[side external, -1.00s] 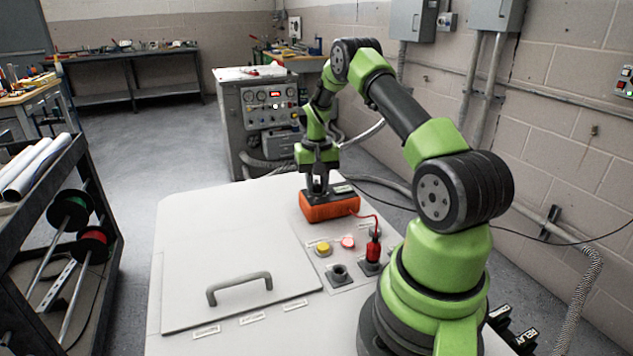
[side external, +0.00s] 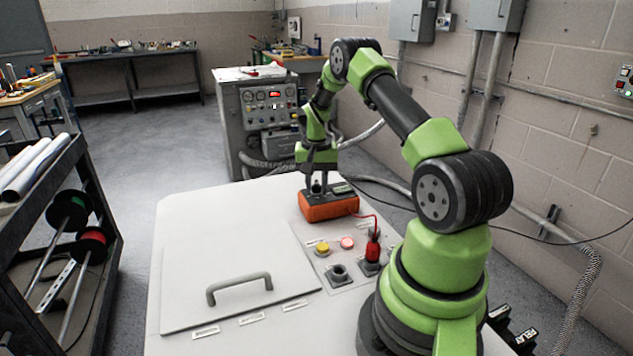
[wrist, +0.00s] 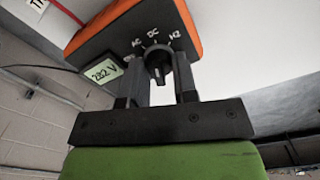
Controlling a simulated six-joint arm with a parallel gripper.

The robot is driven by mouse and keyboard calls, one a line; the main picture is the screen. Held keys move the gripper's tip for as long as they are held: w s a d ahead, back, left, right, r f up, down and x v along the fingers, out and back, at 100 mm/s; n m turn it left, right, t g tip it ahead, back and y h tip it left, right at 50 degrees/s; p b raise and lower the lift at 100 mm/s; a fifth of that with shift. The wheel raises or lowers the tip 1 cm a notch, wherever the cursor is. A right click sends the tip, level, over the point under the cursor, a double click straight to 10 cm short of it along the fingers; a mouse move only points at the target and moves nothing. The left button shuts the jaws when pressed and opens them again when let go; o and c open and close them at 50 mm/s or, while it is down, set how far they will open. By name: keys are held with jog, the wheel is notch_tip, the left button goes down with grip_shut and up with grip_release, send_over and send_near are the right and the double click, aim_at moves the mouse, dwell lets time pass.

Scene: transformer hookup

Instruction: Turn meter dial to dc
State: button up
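The orange meter (side external: 330,206) lies on the white cabinet top, and its dark face fills the upper part of the wrist view (wrist: 112,38). Its black dial (wrist: 158,62) is a knob ringed by the marks AC, DC and HZ, with DC at the middle. The knob appears to point toward DC. The meter's display (wrist: 103,73) appears to read 282 V. My gripper (wrist: 162,85) is over the meter, its two fingers spread on either side of the dial with small gaps. It also shows above the meter in the side view (side external: 320,186).
A red lead runs from the meter to a red plug (side external: 372,250) in a socket. A yellow button (side external: 323,249), a lit red button (side external: 347,243) and an empty socket (side external: 339,273) are nearby. A hatch with a grey handle (side external: 239,287) lies left of them.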

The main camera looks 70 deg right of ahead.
aim_at(316, 181)
jog(key=o, duration=0.3)
jog(key=shift+o, duration=0.2)
notch_tip(316, 181, up, 10)
dwell(0.3)
jog(key=a+r+n+t, duration=0.45)
jog(key=a+r, duration=1.05)
jog(key=a, duration=0.4)
jog(key=s+a+n+t+y, duration=0.2)
jog(key=s+a+n, duration=0.3)
jog(key=s+a, duration=0.7)
jog(key=shift+s+r+t, duration=0.35)
jog(key=shift+s, duration=0.55)
